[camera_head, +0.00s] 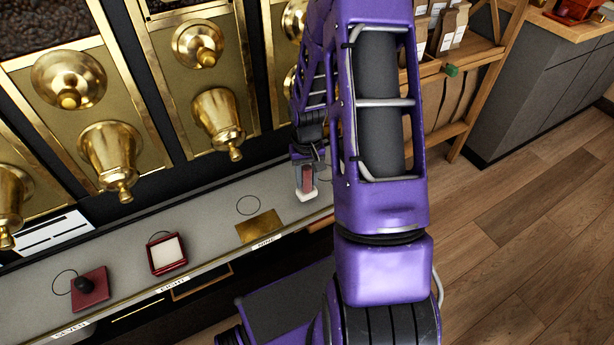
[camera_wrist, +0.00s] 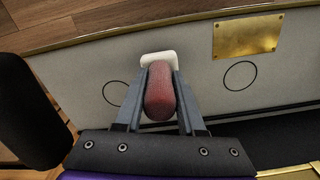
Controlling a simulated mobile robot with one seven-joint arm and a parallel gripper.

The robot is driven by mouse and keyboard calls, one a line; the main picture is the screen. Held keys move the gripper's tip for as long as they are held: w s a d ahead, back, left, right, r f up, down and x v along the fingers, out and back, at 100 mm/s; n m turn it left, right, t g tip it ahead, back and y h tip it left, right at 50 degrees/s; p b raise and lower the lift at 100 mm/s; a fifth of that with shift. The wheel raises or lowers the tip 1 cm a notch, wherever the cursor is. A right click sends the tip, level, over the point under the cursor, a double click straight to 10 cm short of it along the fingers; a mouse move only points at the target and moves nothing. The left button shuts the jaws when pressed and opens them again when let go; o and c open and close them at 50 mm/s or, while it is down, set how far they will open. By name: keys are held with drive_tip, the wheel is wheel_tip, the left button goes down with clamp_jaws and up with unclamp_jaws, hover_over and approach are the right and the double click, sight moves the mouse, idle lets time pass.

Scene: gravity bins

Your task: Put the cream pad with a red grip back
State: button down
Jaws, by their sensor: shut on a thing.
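The cream pad (camera_head: 306,195) with its red grip (camera_head: 307,178) is at my gripper (camera_head: 306,182), over the grey ledge (camera_head: 205,217) at its right part. In the wrist view my gripper (camera_wrist: 161,78) is shut on the red grip (camera_wrist: 161,98), a finger on each side. The cream pad (camera_wrist: 157,57) shows beyond the fingertips. Whether it touches the ledge or hangs just above I cannot tell. A brass plate (camera_head: 259,228) lies on the ledge above the label NINE; it also shows in the wrist view (camera_wrist: 246,36).
A red-framed tray with a cream inset (camera_head: 168,254) lies above the label EIGHT. A red square with a dark knob (camera_head: 90,287) lies further left. Thin circles mark the ledge. Brass bin spouts (camera_head: 218,118) overhang behind. A wooden shelf (camera_head: 465,85) stands at right.

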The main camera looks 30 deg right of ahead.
drive_tip(key=shift+f+b, duration=0.35)
drive_tip(key=shift+f, duration=0.45)
drive_tip(key=shift+f, duration=0.5)
drive_tip(key=shift+c, duration=2.2)
unclamp_jaws()
drive_tip(key=shift+r, duration=0.1)
wheel_tip(320, 180, up, 17)
drive_tip(key=p, duration=0.3)
